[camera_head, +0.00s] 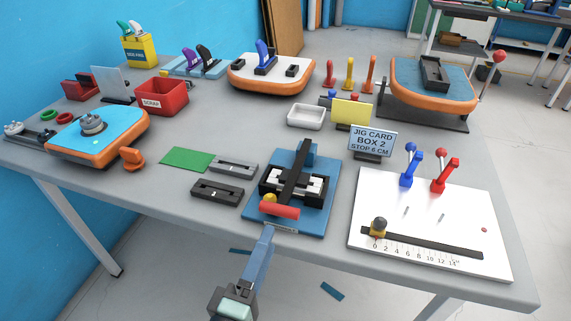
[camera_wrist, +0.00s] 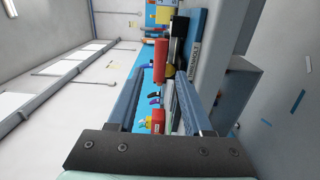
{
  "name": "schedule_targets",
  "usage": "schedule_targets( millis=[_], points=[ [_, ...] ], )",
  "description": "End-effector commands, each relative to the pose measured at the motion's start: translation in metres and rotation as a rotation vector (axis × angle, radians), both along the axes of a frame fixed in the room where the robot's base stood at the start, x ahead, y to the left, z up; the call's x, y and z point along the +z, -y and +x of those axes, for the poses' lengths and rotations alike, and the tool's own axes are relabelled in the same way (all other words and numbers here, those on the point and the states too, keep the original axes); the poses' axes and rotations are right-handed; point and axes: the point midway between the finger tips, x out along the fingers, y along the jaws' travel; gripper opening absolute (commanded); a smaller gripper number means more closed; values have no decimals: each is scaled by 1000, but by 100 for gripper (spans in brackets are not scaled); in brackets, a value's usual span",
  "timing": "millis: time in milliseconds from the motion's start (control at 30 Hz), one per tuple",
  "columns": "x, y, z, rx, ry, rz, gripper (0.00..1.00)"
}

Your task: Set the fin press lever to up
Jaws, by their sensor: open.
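The fin press stands on a blue base (camera_head: 312,222) at the table's front middle. Its black lever (camera_head: 295,172) runs toward the front edge, lying low over the press. A red crosswise handle (camera_head: 280,210) is at its front end, beside a yellow knob (camera_head: 269,198). The red handle (camera_wrist: 161,58) and yellow knob (camera_wrist: 170,71) also show in the wrist view. My gripper (camera_head: 267,232) is just in front of the handle, low at the table edge. In the wrist view my gripper (camera_wrist: 158,85) has its blue fingers apart, with the handle ahead, seemingly beyond the tips.
A white board (camera_head: 430,205) with a slider scale and blue and red levers stands right of the press. Two slotted blocks (camera_head: 217,191) and a green sheet (camera_head: 187,160) lie left. A jig card (camera_head: 372,140) stands behind. Floor space in front is mostly clear.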

Motion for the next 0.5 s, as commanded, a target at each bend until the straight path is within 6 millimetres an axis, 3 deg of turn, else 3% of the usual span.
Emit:
schedule_targets(
  millis=[233,500],
  points=[
    [1,1,10,1,-10,-19,50],
    [2,16,53,0,-9,-18,50]
  ],
)
